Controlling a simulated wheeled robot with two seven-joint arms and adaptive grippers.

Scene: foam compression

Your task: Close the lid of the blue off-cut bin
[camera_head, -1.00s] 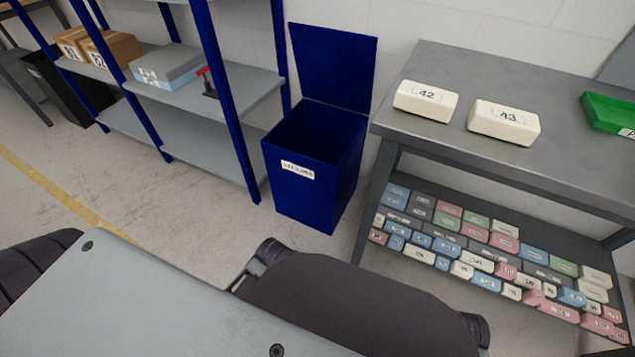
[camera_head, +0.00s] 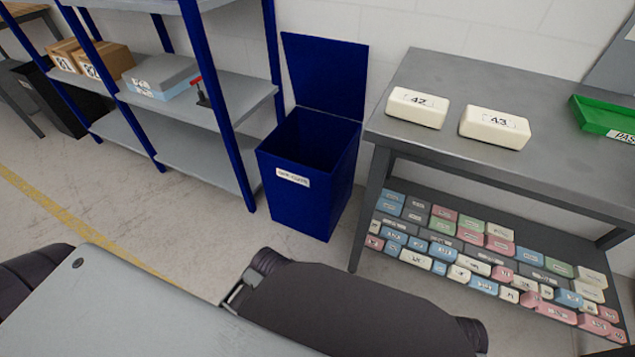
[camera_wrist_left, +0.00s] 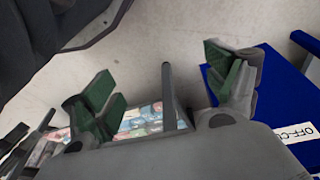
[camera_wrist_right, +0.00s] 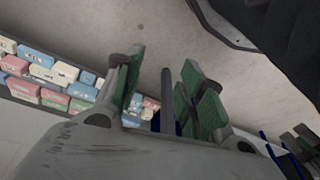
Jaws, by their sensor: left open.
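The blue off-cut bin (camera_head: 315,205) stands on the floor between the shelf rack and the grey table. Its lid (camera_head: 325,75) stands upright at the back, against the wall side, and the inside is open to view. A white label is on its front. In the left wrist view, part of the blue bin (camera_wrist_left: 262,95) with its label shows at the right edge, beyond a finger. My left gripper (camera_wrist_left: 160,75) is open and empty. My right gripper (camera_wrist_right: 163,65) has its fingers apart with nothing held. Neither gripper shows in the head view.
The grey table (camera_head: 460,75) right of the bin holds two cream blocks, 42 (camera_head: 417,107) and 43 (camera_head: 495,128), and a green tray (camera_head: 600,115). Its lower shelf is full of coloured foam blocks. A blue-posted rack (camera_head: 210,115) stands left of the bin. Floor before the rack is clear.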

